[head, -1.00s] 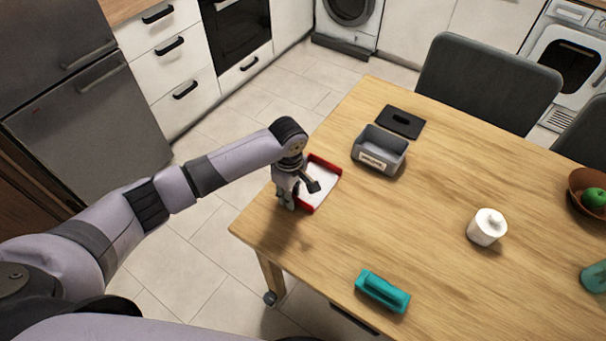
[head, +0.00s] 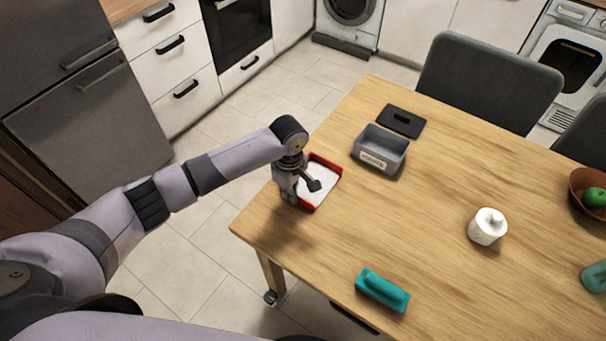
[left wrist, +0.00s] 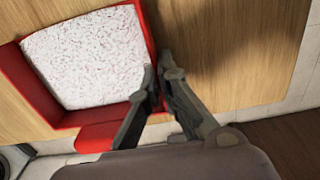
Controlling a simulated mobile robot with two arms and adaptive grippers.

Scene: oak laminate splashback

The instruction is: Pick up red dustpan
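The red dustpan (head: 330,164) lies flat on the wooden table near its left edge, with a white speckled inside. In the left wrist view the red dustpan (left wrist: 37,88) fills the upper left, and a short red part sticks out from its near side. My left gripper (head: 290,203) is down at the dustpan's near left side. In the left wrist view the left gripper (left wrist: 158,72) has its fingertips close together, with the red side wall near its corner between them. The exact contact is partly hidden by the fingers. My right gripper is not in view.
A grey bin (head: 379,165) with a label and a black flat piece (head: 401,121) stand beyond the dustpan. A teal brush-like block (head: 382,291), a white lidded jar (head: 487,227) and a brown bowl (head: 583,188) stand further right. The table's middle is clear.

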